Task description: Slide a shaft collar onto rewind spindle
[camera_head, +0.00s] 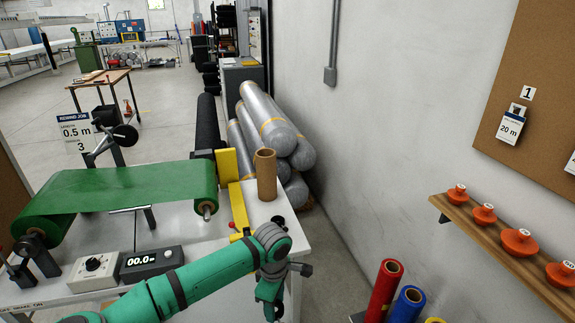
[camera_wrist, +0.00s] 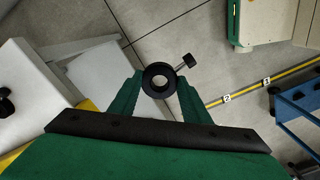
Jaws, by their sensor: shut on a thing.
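My gripper (camera_head: 268,308) hangs low beside the right end of the bench in the head view. In the wrist view its green fingers (camera_wrist: 159,90) are shut on a black shaft collar (camera_wrist: 148,76), a ring with an open bore and a knobbed screw (camera_wrist: 187,61) sticking out to the upper right. The collar cannot be made out in the head view. A spindle end (camera_head: 207,210) sticks out under the right end of the green web (camera_head: 130,190), apart from my gripper and to its upper left.
A cardboard core (camera_head: 266,175) stands on the bench (camera_head: 290,240) near a yellow bracket (camera_head: 238,207). A small black part (camera_head: 278,220) lies by the edge. A shelf (camera_head: 500,245) with orange parts is at right.

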